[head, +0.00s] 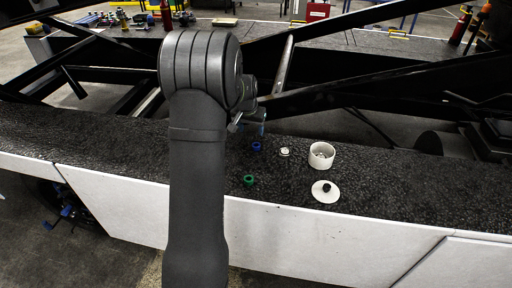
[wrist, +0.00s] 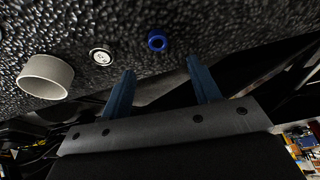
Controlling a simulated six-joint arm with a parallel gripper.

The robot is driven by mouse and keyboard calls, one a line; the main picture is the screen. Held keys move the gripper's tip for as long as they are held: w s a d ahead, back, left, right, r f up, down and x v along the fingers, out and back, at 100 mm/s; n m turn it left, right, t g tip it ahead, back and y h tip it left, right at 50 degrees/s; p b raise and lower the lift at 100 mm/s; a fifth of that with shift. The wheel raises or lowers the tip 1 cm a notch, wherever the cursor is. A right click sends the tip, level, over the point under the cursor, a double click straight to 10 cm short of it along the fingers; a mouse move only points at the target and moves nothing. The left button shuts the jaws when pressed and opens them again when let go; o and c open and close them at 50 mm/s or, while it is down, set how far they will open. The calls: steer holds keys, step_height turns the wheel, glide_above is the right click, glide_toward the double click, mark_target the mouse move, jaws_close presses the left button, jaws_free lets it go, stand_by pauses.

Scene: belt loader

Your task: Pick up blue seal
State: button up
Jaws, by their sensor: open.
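The blue seal (head: 256,146) is a small blue ring lying on the dark speckled surface, just below my gripper (head: 248,121) in the head view. In the wrist view the blue seal (wrist: 157,40) shows its dark hole and lies beyond the fingertips, between their lines. My gripper (wrist: 160,74) has its two blue fingers apart with nothing between them. The gripper is apart from the seal. In the head view my arm hides part of the surface to the left of it.
A green ring (head: 249,180) lies nearer the front edge. Black beams (head: 370,92) run behind the surface.

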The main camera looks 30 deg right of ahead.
glide_above(256, 143)
steer(key=s+a, duration=0.2)
steer(key=a, duration=0.1)
step_height(256, 143, down, 6)
steer(key=shift+s, duration=0.1)
steer(key=shift+d+x, duration=0.25)
steer(key=shift+x, duration=1.05)
steer(key=shift+d+x, duration=0.2)
steer(key=shift+x, duration=1.1)
steer(key=shift+r, duration=0.1)
steer(key=c, duration=1.1)
